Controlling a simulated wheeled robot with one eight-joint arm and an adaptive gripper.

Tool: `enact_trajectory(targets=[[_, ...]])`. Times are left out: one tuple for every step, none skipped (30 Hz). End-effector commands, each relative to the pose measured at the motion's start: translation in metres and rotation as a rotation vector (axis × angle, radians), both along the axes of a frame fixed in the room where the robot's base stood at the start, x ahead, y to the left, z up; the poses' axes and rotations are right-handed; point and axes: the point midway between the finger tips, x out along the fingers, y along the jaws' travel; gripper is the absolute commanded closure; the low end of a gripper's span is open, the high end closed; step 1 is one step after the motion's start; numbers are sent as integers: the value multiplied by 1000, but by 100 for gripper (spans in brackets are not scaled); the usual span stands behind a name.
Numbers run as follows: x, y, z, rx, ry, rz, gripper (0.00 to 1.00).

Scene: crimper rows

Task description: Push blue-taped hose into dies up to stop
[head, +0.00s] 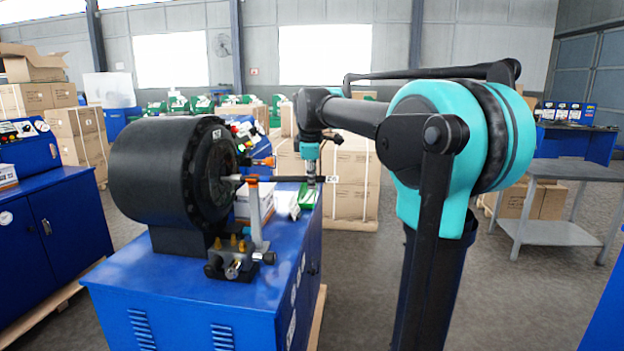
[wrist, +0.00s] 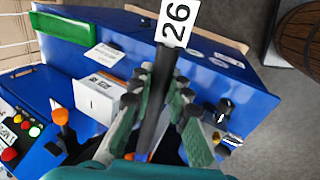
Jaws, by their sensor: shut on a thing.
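My gripper (head: 311,181) is shut on a dark hose (head: 288,179) beside the black round crimper head (head: 150,172). The hose lies about level, and its silver end (head: 233,179) points left at the die opening (head: 218,172). I cannot tell how deep that end sits. In the wrist view, both green-grey fingers (wrist: 163,100) close around the hose (wrist: 155,120), and a white tag reading 26 (wrist: 176,22) sits at its far end. The dies' inside and any stop are hidden.
The crimper stands on a blue cabinet (head: 190,300). A silver post with an orange top (head: 254,205) stands just under the hose, close to the head. A white box (wrist: 98,98) lies on the cabinet. Stacked cartons (head: 352,185) stand behind.

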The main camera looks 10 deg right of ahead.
Motion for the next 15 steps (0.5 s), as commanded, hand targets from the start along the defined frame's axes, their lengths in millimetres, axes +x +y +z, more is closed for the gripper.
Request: enact_trajectory(targets=[[-1, 0, -1, 6, -2, -3, 100], [-1, 0, -2, 10, -4, -4, 100], [-1, 0, -3, 14, -5, -7, 100], [-2, 0, -4, 18, -7, -8, 100], [-2, 0, -5, 21, -8, -10, 100], [-3, 1, -6, 26, -9, -13, 100], [-3, 1, -6, 29, -10, -14, 100], [-3, 1, -7, 33, -11, -16, 100], [-4, 1, -8, 38, -12, -18, 100], [-4, 1, -9, 42, -13, -20, 100], [-5, 1, -9, 46, -14, -21, 100], [-5, 2, -10, 51, -16, -23, 100], [-5, 2, -11, 54, -17, -25, 100], [-6, 2, -12, 56, -18, -27, 100], [-6, 2, -12, 60, -19, -28, 100]])
